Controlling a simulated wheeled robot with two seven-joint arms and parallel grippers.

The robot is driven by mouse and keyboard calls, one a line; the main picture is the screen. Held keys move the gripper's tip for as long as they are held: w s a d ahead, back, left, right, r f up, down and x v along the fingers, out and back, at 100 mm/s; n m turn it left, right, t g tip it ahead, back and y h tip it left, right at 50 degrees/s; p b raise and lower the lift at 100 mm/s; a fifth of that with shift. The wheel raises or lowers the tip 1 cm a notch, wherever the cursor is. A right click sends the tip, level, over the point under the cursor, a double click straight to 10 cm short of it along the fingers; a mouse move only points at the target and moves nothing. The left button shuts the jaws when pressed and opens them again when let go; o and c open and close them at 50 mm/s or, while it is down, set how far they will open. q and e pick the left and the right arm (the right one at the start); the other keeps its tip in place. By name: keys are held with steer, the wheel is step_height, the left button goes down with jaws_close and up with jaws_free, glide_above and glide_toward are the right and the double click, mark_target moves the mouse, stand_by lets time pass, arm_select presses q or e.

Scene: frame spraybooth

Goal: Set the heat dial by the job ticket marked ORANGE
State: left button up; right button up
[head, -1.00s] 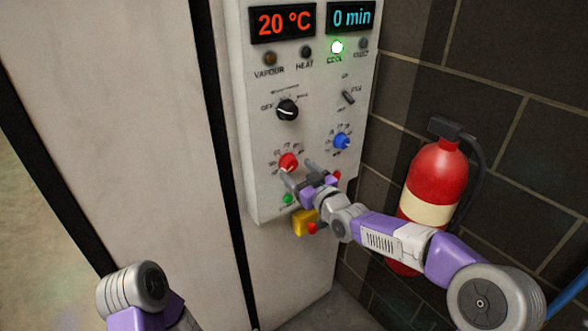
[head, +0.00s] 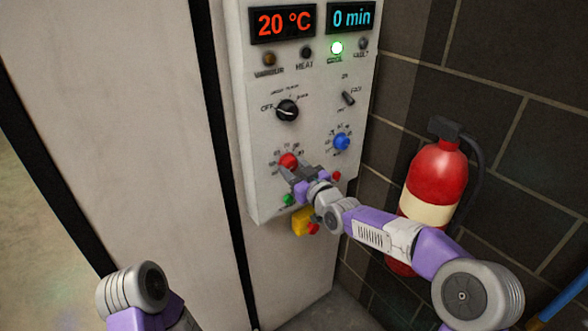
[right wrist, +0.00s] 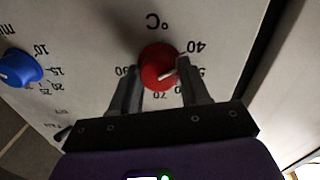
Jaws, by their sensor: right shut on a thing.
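The red heat dial (head: 288,161) sits low on the pale control panel, with a °C scale around it. My right gripper (head: 295,171) is at the dial. In the right wrist view its two fingers stand on either side of the red dial (right wrist: 158,66) and are shut on it. That view shows the scale upside down, and the dial's pale mark points to the picture's right, near the 40 side; the exact setting is unclear. The display (head: 284,22) reads 20 °C. No job ticket is in view. My left gripper is out of view; only part of that arm shows.
A blue minutes dial (head: 341,141) is right of the red one. A black selector knob (head: 287,110) points towards OFF. A yellow box (head: 303,222) is below the panel. A fire extinguisher (head: 436,185) stands by the brick wall.

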steer(key=shift+m, duration=0.4)
steer(key=m, duration=0.4)
steer(key=shift+m+b, duration=0.3)
steer(key=shift+m, duration=0.1)
steer(key=m+b, duration=0.1)
steer(key=m, duration=0.4)
steer(key=shift+g, duration=0.4)
steer(key=m+b, duration=0.2)
steer(key=m, duration=0.4)
steer(key=shift+y+b, duration=0.3)
steer(key=shift+b, duration=0.05)
steer(key=m+b, duration=0.1)
steer(key=m, duration=0.2)
steer(key=shift+d+g, duration=0.1)
steer(key=shift+g, duration=0.2)
steer(key=shift+m, duration=1.4)
steer(key=shift+r+b, duration=0.1)
steer(key=shift+b, duration=0.2)
steer(key=o, duration=1.1)
steer(key=shift+c, duration=0.2)
